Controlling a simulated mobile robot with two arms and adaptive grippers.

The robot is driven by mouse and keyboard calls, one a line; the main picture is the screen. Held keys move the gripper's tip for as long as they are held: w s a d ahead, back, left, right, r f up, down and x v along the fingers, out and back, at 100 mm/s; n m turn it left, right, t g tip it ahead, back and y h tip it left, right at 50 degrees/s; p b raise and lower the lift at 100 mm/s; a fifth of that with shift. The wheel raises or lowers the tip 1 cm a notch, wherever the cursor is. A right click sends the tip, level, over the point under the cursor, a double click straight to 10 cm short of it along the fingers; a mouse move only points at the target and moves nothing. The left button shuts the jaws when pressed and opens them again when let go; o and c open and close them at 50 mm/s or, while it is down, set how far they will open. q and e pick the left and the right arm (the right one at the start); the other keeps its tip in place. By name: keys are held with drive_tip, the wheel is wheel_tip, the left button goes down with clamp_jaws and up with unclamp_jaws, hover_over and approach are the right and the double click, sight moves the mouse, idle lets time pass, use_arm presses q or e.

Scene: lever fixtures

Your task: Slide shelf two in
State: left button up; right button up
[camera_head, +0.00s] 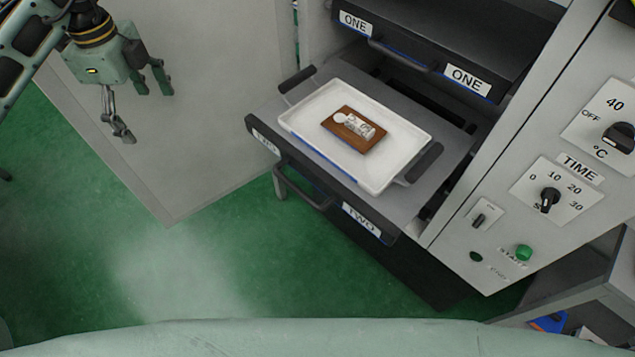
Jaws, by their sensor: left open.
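Shelf two (318,204), a dark grey shelf with "TWO" labels on its front and a bar handle (302,189), is pulled partly out of the cabinet. A white tray (408,128) with dark handles lies on it, holding a brown block (371,145) with small pale items on top. My left gripper (143,112) is open and empty at the upper left, in front of the open door and well to the left of shelf two, touching nothing. My right gripper is not in view.
Shelf one (424,64) sits above, inside the cabinet. The open cabinet door (215,130) stands to the left of the shelves. A control panel (550,190) with knobs is at the right. Green floor (330,265) is clear in front.

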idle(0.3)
